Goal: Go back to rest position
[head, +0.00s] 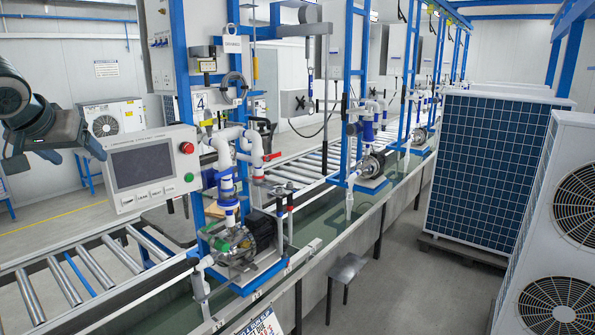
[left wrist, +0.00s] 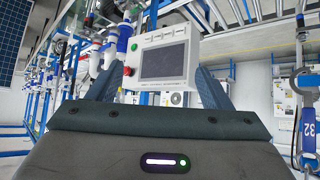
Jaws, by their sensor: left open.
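My left gripper (head: 75,154) is at the left edge of the head view, with its arm coming in from the left. It is open, and I see nothing between its fingers. In the left wrist view its two dark fingers (left wrist: 158,88) stand apart, with the control panel (left wrist: 162,62) showing beyond the gap. In the head view this panel (head: 148,168), with a grey screen and a red button, is just right of the gripper. The gripper looks apart from it. My right gripper is in neither view.
A pump (head: 252,236) with white and blue pipes stands on the blue-framed station right of the panel. A roller conveyor (head: 92,268) runs behind. Large units with blue fins (head: 490,165) and fans (head: 578,205) stand at right.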

